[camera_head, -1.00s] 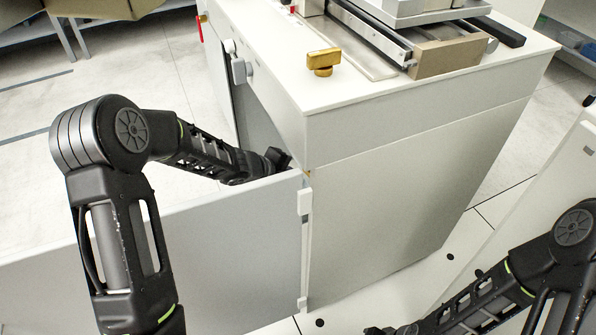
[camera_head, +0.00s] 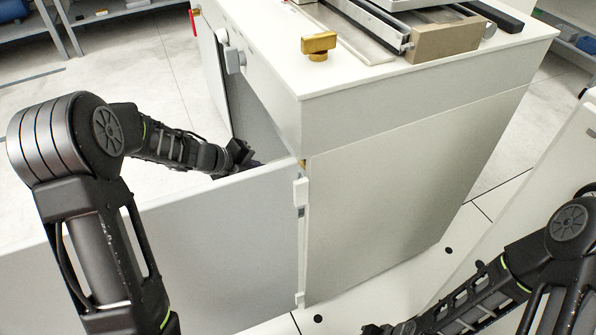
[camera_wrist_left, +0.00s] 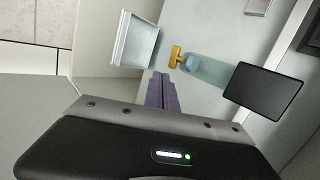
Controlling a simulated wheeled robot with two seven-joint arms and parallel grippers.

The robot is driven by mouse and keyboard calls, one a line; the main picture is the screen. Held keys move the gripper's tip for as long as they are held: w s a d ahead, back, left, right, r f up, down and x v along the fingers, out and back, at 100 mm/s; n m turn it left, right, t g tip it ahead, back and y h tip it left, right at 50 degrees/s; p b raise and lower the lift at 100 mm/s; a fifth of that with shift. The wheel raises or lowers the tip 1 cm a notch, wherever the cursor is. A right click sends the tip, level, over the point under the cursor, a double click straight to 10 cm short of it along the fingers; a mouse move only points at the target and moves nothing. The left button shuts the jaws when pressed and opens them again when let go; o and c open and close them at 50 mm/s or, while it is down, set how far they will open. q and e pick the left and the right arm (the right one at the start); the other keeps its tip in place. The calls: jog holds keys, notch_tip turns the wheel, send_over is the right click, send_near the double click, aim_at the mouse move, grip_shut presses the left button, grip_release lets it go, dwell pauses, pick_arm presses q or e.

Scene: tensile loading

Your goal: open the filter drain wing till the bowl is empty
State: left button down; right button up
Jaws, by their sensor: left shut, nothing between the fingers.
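In the left wrist view a yellow wing (camera_wrist_left: 176,57) sticks out from the end of a translucent bluish filter bowl (camera_wrist_left: 205,70). How much liquid the bowl holds cannot be told. My left gripper's purple fingers (camera_wrist_left: 161,88) are shut and empty. They appear just below the wing in that view, with a small visible gap. In the head view my left gripper (camera_head: 247,162) reaches behind the open cabinet door, which partly hides it; wing and bowl are hidden there. My right gripper (camera_head: 376,329) is at the bottom edge, its jaws unclear.
The open cabinet door (camera_head: 220,230) stands between me and my left gripper. The white cabinet (camera_head: 400,180) bears a machine and a brass knob (camera_head: 318,46). In the wrist view a pale box (camera_wrist_left: 136,40) and a dark panel (camera_wrist_left: 263,90) flank the wing and bowl.

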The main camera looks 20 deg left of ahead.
pick_arm(q)
jog(key=shift+s+d, duration=0.1)
jog(key=shift+d, duration=0.25)
jog(key=w+d+r+b+x, duration=0.1)
jog(key=b+x, duration=0.3)
jog(key=x, duration=0.9)
jog(key=shift+d+r+b, duration=0.2)
jog(key=shift+r+b, duration=0.1)
jog(key=shift+r, duration=0.25)
jog(key=shift+w+n, duration=0.15)
jog(key=shift+n, duration=0.15)
